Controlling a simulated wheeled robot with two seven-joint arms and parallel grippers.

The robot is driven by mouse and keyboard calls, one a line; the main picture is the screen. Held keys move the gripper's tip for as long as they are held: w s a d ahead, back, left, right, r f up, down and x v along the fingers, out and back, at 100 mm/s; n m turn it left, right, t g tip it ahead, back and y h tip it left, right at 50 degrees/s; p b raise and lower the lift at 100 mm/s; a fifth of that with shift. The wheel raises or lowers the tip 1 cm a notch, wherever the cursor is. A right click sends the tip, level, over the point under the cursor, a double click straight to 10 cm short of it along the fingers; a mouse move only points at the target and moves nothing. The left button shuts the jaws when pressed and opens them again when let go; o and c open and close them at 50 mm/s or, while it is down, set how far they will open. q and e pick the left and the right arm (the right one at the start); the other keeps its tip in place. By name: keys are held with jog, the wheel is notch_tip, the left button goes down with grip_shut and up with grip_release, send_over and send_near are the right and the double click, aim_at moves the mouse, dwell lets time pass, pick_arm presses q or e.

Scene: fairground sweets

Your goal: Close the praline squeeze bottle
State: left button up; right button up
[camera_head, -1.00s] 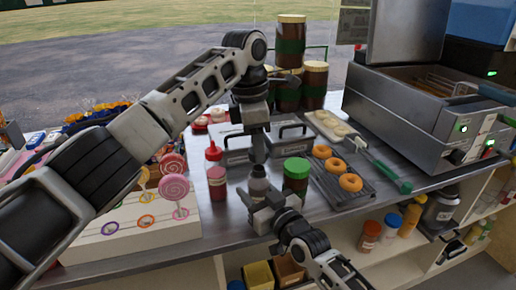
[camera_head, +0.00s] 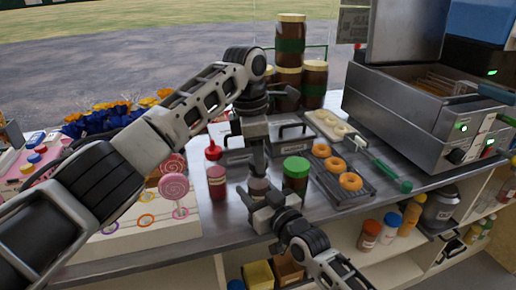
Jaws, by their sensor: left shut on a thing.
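The praline squeeze bottle (camera_head: 259,187) stands upright near the front edge of the counter, with a brownish body. My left gripper (camera_head: 257,168) points straight down over it, shut on a small grey piece that looks like the bottle's cap, mostly hidden by the fingers. The piece is at the bottle's top; I cannot tell whether it is seated. My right gripper (camera_head: 268,208) comes from the front and is at the bottle's lower part. Its fingers hide the base, and I cannot tell whether they grip it.
A green-lidded jar (camera_head: 296,176) stands close on the right, and a red bottle (camera_head: 216,183) on the left. A tray of doughnuts (camera_head: 362,195) lies further right. A lollipop stand (camera_head: 115,240) is at the left. Tall brown jars (camera_head: 314,84) stand behind.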

pick_arm(q)
jog(key=shift+f, duration=0.65)
dwell(0.5)
